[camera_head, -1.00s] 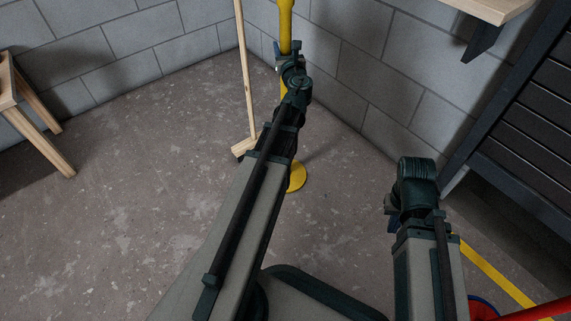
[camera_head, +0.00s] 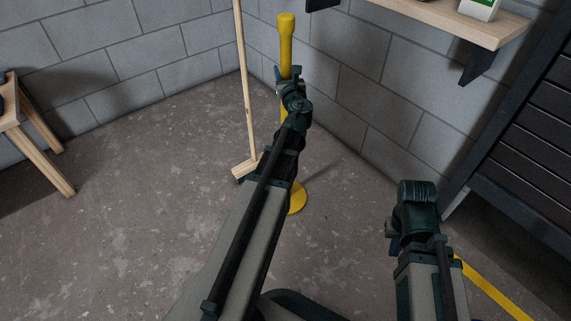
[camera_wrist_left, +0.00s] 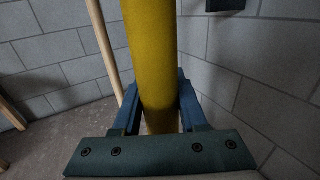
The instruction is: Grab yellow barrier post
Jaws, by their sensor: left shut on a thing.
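The yellow barrier post (camera_head: 286,45) stands upright near the wall corner, on a round yellow base (camera_head: 297,199). My left gripper (camera_head: 284,77) reaches out to the upper part of the post and is shut on it. In the left wrist view the post (camera_wrist_left: 150,50) passes between the two blue fingers (camera_wrist_left: 160,108), one on each side. My left forearm hides much of the lower post. My right gripper (camera_head: 393,238) hangs low at the right, away from the post; its fingers are mostly hidden behind its wrist.
A wooden broom (camera_head: 245,90) stands just left of the post, close to my left arm. A wooden stool (camera_head: 35,140) is at the far left. A wooden shelf (camera_head: 450,22) and dark slatted cabinet (camera_head: 530,130) are at right.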

